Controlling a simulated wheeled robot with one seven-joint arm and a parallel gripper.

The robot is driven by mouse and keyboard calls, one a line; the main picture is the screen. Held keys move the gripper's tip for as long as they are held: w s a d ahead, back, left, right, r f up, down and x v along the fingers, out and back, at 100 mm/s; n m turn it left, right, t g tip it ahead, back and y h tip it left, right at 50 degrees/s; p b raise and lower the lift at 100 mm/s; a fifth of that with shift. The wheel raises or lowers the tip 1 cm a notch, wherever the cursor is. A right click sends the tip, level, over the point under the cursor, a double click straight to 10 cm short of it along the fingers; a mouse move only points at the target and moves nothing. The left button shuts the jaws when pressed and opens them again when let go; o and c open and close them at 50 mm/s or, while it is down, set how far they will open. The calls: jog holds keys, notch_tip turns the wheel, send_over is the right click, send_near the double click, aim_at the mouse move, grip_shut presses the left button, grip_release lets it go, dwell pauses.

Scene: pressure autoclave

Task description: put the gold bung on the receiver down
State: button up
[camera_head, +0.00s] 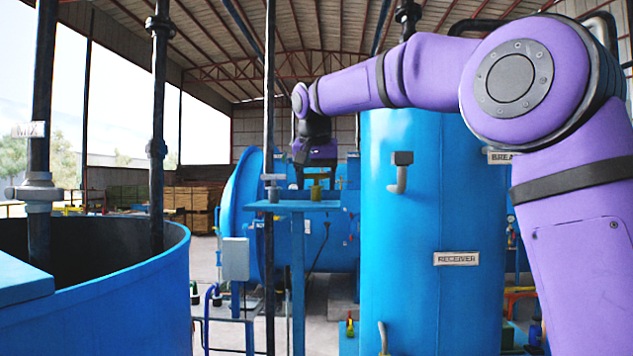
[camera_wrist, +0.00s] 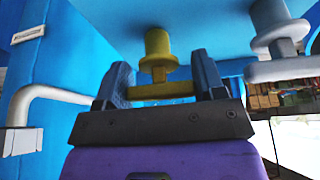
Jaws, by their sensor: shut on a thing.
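The gold bung (camera_wrist: 158,60) is between the two fingers of my gripper (camera_wrist: 160,85) in the wrist view. Its wide crosspiece reaches from finger to finger, and its thicker body points towards a blue surface. In the head view my gripper (camera_head: 316,177) points down over a small blue shelf (camera_head: 292,206), with the gold bung (camera_head: 316,192) below it at the shelf top. I cannot tell whether the bung touches the shelf. The receiver (camera_head: 415,290) is a tall blue cylinder with a name plate, just right of the shelf.
A grey bung (camera_head: 274,193) stands on the shelf's left part, close to my gripper; it also shows in the wrist view (camera_wrist: 275,30). A grey bent pipe (camera_head: 400,175) sticks out from the receiver. A large open blue tank (camera_head: 110,300) stands at the left.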

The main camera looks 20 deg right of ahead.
jog(key=shift+f, duration=0.1)
jog(key=o, duration=0.9)
jog(key=shift+o, duration=0.2)
jog(key=v, duration=1.2)
